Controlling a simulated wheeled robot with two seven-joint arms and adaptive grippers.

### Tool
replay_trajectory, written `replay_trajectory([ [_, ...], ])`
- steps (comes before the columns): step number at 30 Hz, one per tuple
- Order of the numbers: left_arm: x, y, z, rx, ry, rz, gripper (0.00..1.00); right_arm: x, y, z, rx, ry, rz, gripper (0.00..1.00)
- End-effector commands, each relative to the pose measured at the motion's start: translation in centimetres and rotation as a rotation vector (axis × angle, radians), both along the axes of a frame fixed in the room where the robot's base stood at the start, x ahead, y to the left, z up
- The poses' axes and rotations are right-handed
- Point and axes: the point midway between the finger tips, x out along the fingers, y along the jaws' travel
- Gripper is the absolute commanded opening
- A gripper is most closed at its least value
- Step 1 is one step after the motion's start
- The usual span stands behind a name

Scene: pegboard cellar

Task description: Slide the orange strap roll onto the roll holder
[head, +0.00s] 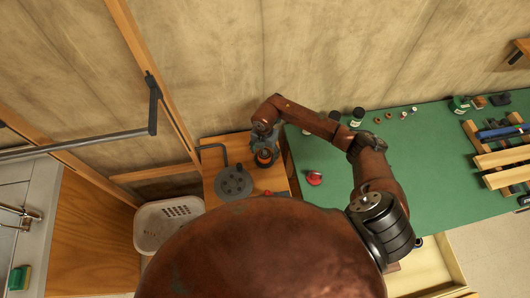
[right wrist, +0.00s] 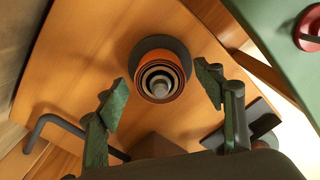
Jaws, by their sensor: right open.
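The orange strap roll (right wrist: 148,88) sits around the grey upright post of the roll holder (right wrist: 177,47), on its round dark base. Dark inner rings show between the orange outside and the post. It also shows in the head view (head: 265,159), small and partly shaded. My right gripper (right wrist: 161,78) is open, with green-padded fingers on either side of the roll and apparently apart from it. In the head view my right gripper (head: 264,142) is over the far side of the roll. Whether the roll rests fully on the base is hard to tell. My left gripper is out of view.
A grey disc (head: 233,182) and a bent dark rod (head: 212,147) stand left of the roll on the wooden top. A red-topped item (head: 314,178) is on the green bench (head: 335,185) to the right. A white basket (head: 152,238) is lower left.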

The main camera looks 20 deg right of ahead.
Motion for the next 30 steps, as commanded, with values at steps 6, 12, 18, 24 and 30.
replay_trajectory([
  [6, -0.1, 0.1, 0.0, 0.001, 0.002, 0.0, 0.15, 0.1, -0.1, 1.9, 0.0, -0.003, 0.001, 0.62],
  [12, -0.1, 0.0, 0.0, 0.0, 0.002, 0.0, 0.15, 0.2, -0.1, 6.1, -0.001, -0.005, 0.002, 0.62],
  [18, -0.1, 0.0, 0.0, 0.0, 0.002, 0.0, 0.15, 0.1, 0.0, 9.8, -0.001, -0.003, 0.002, 0.62],
  [24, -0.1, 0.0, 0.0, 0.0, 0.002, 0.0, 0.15, 0.0, 0.0, 11.7, -0.001, -0.002, 0.0, 0.62],
  [30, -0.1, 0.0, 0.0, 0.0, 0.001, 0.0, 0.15, 0.0, 0.0, 12.0, 0.0, 0.0, 0.0, 0.62],
])
